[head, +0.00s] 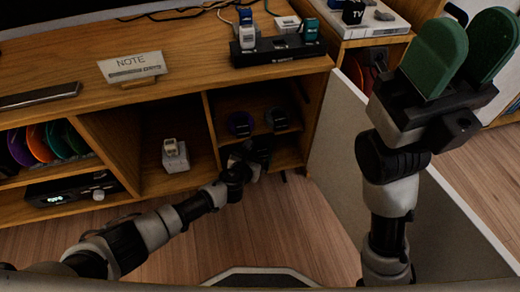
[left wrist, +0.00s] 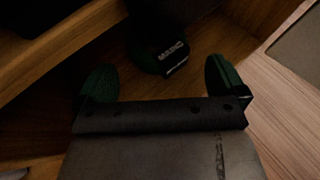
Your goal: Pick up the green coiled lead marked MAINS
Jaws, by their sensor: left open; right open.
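The green coiled lead (left wrist: 150,50) with its MAINS label shows dark in the left wrist view, lying in a wooden compartment ahead of my fingers. In the head view I cannot make it out behind my left gripper (head: 250,155), which is at the lower right compartment of the cabinet. In the left wrist view my left gripper (left wrist: 162,78) is open, its green fingertips on either side of the lead's near side; I cannot tell whether they touch it. My right gripper (head: 470,45) is open and empty, raised at the right.
The shelf above holds a purple coil (head: 240,124) and a dark coil (head: 276,119). A white adapter (head: 174,155) stands in the middle compartment. A NOTE card (head: 132,66) and a black power strip (head: 279,50) are on top. A pale panel (head: 350,150) stands right of the cabinet.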

